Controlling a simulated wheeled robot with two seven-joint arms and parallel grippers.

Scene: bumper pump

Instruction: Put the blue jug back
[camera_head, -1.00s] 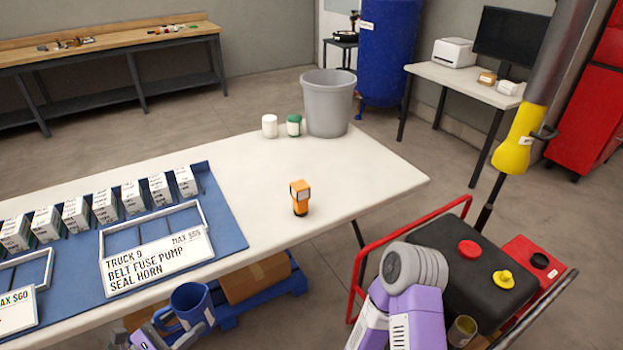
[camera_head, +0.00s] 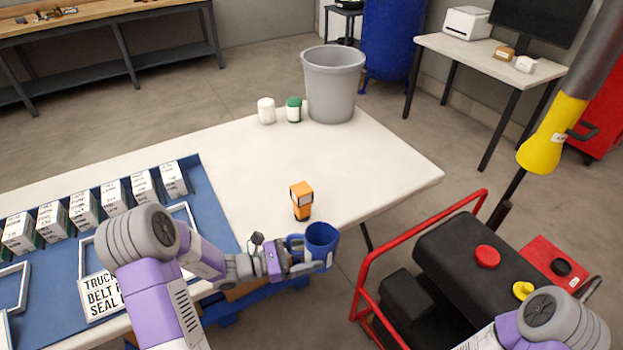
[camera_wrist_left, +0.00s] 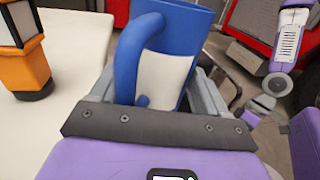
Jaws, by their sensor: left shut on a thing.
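The blue jug (camera_head: 321,246) is held upright by my left gripper (camera_head: 294,262), just off the table's near right edge. In the left wrist view the jug (camera_wrist_left: 181,40) shows its blue handle and a pale patch on its side, between the fingers of the left gripper (camera_wrist_left: 160,100). The gripper is shut on the jug; the exact contact of the fingertips is partly hidden. My right arm comes in at the bottom right of the head view, and its gripper is out of sight.
An orange and black lamp-like object (camera_head: 302,200) stands on the white table (camera_head: 377,180) close to the jug. A grey bin (camera_head: 333,85) and two small jars stand at the back. The table's middle is clear.

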